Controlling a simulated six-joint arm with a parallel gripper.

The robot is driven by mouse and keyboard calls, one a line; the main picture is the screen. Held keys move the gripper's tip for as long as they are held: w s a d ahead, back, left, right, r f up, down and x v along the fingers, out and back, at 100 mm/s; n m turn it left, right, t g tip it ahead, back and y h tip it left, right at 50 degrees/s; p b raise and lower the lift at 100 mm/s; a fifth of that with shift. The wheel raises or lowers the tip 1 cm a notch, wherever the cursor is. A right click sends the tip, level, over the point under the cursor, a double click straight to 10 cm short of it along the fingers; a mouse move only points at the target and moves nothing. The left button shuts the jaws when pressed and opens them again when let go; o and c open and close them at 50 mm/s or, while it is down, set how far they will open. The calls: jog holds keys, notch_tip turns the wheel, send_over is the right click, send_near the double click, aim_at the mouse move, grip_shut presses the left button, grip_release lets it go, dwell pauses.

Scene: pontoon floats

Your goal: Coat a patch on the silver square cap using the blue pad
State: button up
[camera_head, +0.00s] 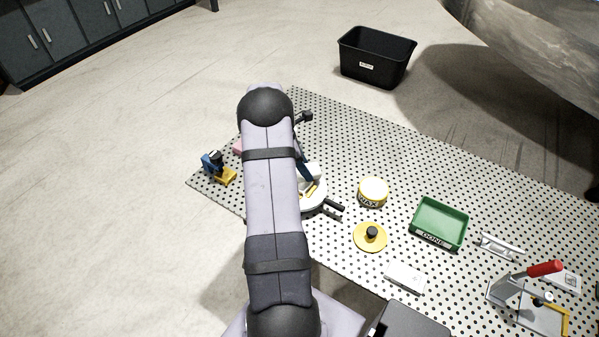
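My arm reaches up the middle of the view and hides what lies behind it. My gripper is not clearly visible; its end is behind or beside the arm. A dark blue piece (304,171) shows at the arm's right edge, above a round pale dish with a black handle (333,208). I cannot tell whether this piece is the blue pad or is held. A pale flat rectangular piece (405,278) lies near the front edge; I cannot tell whether it is the silver square cap. A blue and black item with a yellow base (218,168) stands at the left.
On the perforated table (350,150) stand a yellow wax tin (373,191), a yellow disc with a black knob (370,236), a green tray marked DONE (440,222) and a red-handled clamp (525,282). A black bin (376,57) stands on the floor behind. The table's back stretch is clear.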

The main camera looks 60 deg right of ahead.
jog(key=shift+d+f+b, duration=0.25)
jog(key=shift+b, duration=0.15)
jog(key=a, duration=0.2)
jog(key=shift+a+r+p, duration=0.3)
jog(key=shift+p, duration=0.1)
jog(key=shift+a, duration=2.25)
notch_tip(320, 180, up, 8)
jog(key=p, duration=0.7)
